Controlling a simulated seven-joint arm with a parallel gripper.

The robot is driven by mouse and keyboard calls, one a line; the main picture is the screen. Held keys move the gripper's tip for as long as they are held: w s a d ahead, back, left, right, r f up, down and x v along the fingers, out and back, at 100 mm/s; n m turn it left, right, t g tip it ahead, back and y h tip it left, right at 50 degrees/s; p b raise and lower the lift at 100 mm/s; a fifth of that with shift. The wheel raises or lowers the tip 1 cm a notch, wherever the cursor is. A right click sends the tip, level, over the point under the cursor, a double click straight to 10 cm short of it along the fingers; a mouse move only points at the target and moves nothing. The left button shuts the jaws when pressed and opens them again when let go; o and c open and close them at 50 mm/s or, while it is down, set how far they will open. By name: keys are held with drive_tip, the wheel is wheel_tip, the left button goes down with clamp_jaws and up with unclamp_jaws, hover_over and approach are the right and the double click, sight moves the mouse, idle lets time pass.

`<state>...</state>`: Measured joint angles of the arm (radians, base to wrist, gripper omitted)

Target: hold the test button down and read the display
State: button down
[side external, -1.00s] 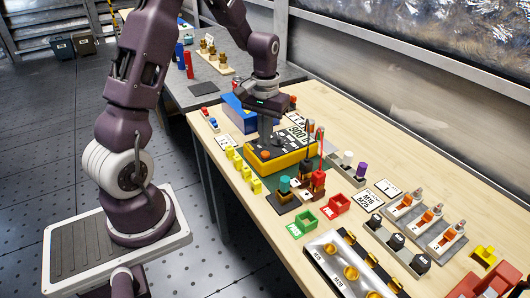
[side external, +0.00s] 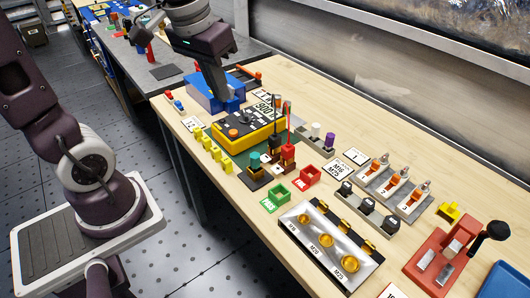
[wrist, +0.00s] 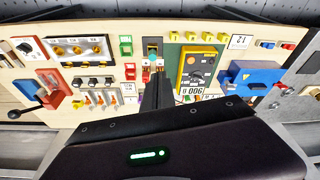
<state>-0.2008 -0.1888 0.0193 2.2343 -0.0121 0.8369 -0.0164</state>
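The tester is a yellow box with a dark face (side external: 250,125), standing on a green mat. An orange button (side external: 233,133) sits at its near left. A white panel with large figures like 900 (side external: 264,108) is at its far edge; I cannot tell if it is the display. The tester also shows in the wrist view (wrist: 186,69). My gripper (side external: 229,106) is beside the tester's far left end, in front of the blue box, apart from the orange button. In the wrist view its dark fingers (wrist: 155,78) show as one bar with no gap, holding nothing visible.
A blue box (side external: 205,92) stands just behind my gripper. Yellow blocks (side external: 212,148) line the near side. Upright red and black probes (side external: 289,125) stand right of the tester. The back right wood is clear.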

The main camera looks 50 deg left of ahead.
drive_tip(key=s+d+r+m+t, duration=0.1)
drive_tip(key=s+d, duration=0.1)
drive_tip(key=s, duration=0.3)
drive_tip(key=s+d+m+t, duration=0.1)
drive_tip(key=s+d, duration=0.2)
drive_tip(key=s, duration=0.3)
drive_tip(key=shift+d+r+m+t+h, duration=0.25)
drive_tip(key=shift+r+m+t+h, duration=0.05)
drive_tip(key=shift+r+m, duration=0.1)
